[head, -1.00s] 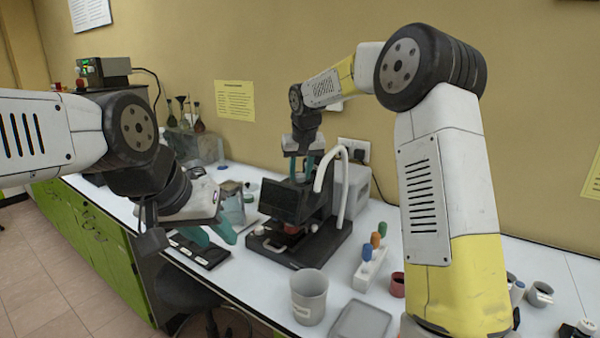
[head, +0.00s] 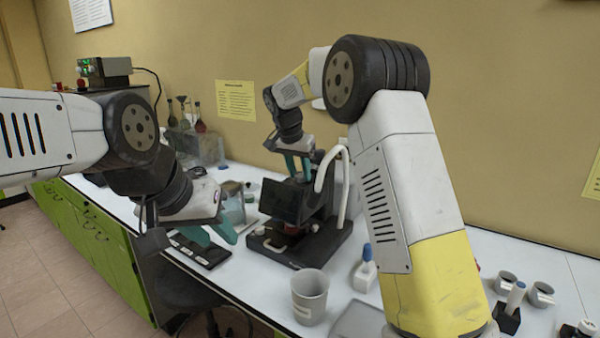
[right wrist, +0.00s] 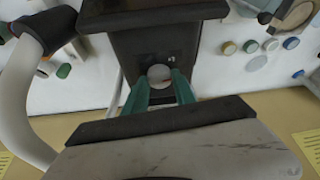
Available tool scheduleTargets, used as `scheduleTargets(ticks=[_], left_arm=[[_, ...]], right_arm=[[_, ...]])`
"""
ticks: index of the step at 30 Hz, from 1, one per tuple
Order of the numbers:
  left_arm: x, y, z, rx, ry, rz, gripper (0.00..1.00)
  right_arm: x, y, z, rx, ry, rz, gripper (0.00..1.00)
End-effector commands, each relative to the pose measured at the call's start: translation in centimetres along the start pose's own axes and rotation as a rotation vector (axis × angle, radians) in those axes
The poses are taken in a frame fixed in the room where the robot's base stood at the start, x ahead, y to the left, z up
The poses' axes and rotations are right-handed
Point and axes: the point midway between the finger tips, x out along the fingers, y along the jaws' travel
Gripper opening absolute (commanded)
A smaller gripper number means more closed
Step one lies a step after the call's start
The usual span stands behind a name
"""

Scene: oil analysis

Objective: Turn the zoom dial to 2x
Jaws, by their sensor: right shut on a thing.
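The black microscope-like device (head: 286,201) stands on the white bench in the middle of the head view. The zoom dial (right wrist: 160,74), a small round silvery knob, shows on its dark column in the right wrist view. My right gripper (head: 297,174) reaches down at the back of the device's top. In the right wrist view its teal fingers (right wrist: 163,90) are on either side of the dial and shut on it. Any dial markings are too small to read. My left gripper (head: 211,238) is open and empty, left of the device, above a dark flat panel.
A white curved tube (head: 344,200) rises beside the device, close to my right arm. A grey cup (head: 309,296) and a blue-capped bottle (head: 365,268) stand in front. Small cups (head: 541,293) are at the right. Glass flasks (head: 200,122) stand at the back left.

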Motion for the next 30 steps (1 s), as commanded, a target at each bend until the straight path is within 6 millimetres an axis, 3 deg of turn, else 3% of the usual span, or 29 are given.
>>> scheduleTargets(ticks=[12,29,30], left_arm=[[0.00,0.00,0.00,0.000,0.000,0.000,0.36],[0.00,0.00,0.00,0.000,0.000,0.000,0.36],[0.00,0.00,0.00,0.000,0.000,0.000,0.36]], right_arm=[[-0.05,-0.19,-0.03,0.179,0.000,0.072,0.00],[-0.03,-0.18,-0.03,0.204,0.000,0.083,0.00],[-0.03,-0.19,-0.03,0.204,0.000,0.083,0.40]])
